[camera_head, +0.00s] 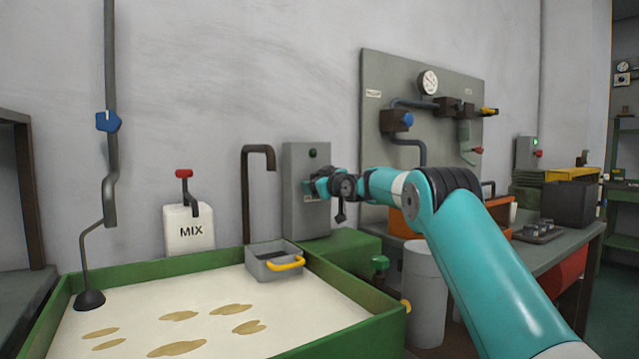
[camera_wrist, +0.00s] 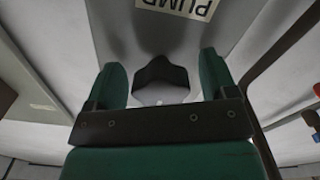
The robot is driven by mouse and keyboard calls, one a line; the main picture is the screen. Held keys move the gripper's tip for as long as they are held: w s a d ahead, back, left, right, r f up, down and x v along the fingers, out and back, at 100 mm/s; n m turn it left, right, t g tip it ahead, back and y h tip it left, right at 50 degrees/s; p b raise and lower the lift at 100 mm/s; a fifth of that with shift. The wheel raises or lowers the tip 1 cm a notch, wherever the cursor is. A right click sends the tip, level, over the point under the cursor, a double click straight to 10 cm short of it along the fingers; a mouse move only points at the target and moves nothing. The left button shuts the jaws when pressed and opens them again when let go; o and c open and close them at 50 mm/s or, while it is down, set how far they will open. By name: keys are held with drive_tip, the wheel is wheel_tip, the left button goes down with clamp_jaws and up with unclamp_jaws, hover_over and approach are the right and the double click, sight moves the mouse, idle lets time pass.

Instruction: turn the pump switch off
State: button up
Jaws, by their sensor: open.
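The grey pump box (camera_head: 293,195) is mounted on the wall behind the green-rimmed tank. A small dark round lamp (camera_head: 312,153) sits near its top. My gripper (camera_head: 317,186) is at the front of this box and covers the switch in the head view. In the wrist view my gripper (camera_wrist: 161,78) is open, its two green fingers apart. A dark switch piece (camera_wrist: 160,70) shows between the fingers, with a gap on each side. The PUMP label (camera_wrist: 178,6) appears upside down at the top edge. The switch's exact setting cannot be told.
The tank (camera_head: 170,272) holds pale liquid with brownish patches. A grey tray with a yellow handle (camera_head: 287,263) sits at its back corner. A white MIX box (camera_head: 190,230) with a red-tipped lever is left of the pump box. A gauge panel (camera_head: 372,75) stands to the right.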

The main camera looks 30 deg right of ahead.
drive_tip(key=s+b, duration=0.2)
drive_tip(key=s, duration=1.5)
drive_tip(key=shift+s+d+b, duration=0.2)
drive_tip(key=shift+d+b, duration=0.1)
drive_tip(key=shift+b, duration=0.1)
drive_tip(key=shift+r, duration=0.1)
